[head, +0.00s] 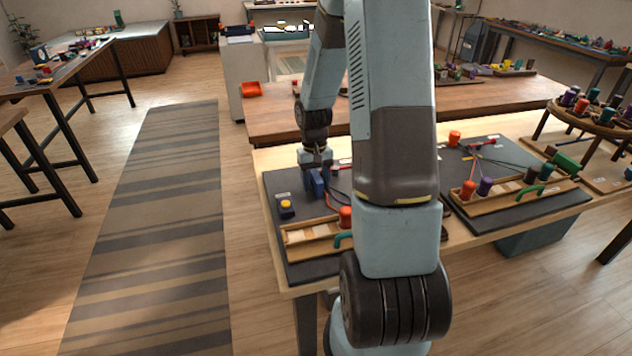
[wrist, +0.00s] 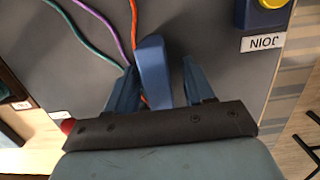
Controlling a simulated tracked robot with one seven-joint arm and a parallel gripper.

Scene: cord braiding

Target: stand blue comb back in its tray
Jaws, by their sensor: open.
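The blue comb (wrist: 152,70) stands out from the dark work board (wrist: 190,25) in the wrist view, between the two blue fingers of my gripper (wrist: 161,66). The fingers are open, with a visible gap on the comb's right; the left finger is close to it or touching. In the head view my gripper (head: 316,182) is low over the left board, and I cannot separate comb from fingers there. A wooden tray (head: 312,246) with pale inserts lies along the board's front edge. My arm hides part of the board and the tray's right end.
A blue block with a yellow button (head: 286,207) sits left of my gripper; its label also shows in the wrist view (wrist: 263,43). Orange, purple and green cords (wrist: 105,30) cross the board. An orange spool (head: 345,216) and teal hook (head: 343,240) are near the tray.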

